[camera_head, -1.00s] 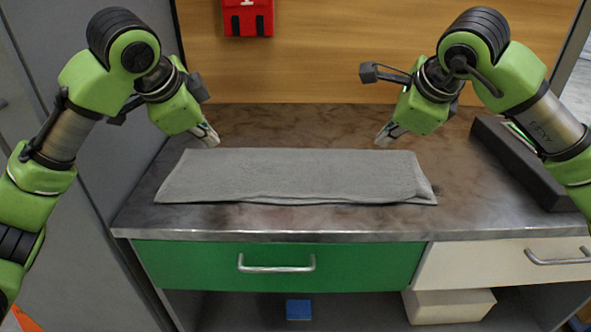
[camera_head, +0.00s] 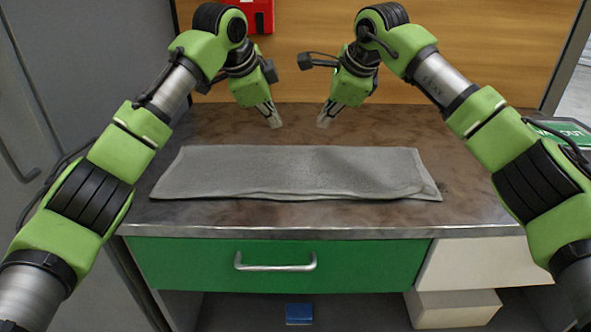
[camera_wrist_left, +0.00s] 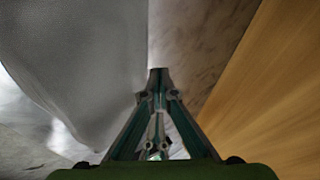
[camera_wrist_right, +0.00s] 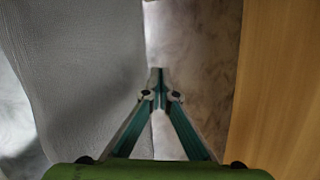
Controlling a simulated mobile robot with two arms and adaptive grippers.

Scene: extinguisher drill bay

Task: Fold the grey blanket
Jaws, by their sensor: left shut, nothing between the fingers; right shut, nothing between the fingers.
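The grey blanket (camera_head: 290,172) lies on the counter as a long, flat folded strip, with layered edges showing along its front and right end. It also fills the left part of the left wrist view (camera_wrist_left: 75,60) and of the right wrist view (camera_wrist_right: 80,80). My left gripper (camera_head: 275,123) is shut and empty above the counter, just behind the blanket's far edge. My right gripper (camera_head: 324,123) is shut and empty a little to its right, also behind the far edge. Neither appears to touch the blanket.
The counter (camera_head: 220,215) has bare room behind and in front of the blanket. A wooden panel (camera_head: 430,60) rises behind it, with a red box (camera_head: 262,15) on it. A green drawer (camera_head: 350,262) is below.

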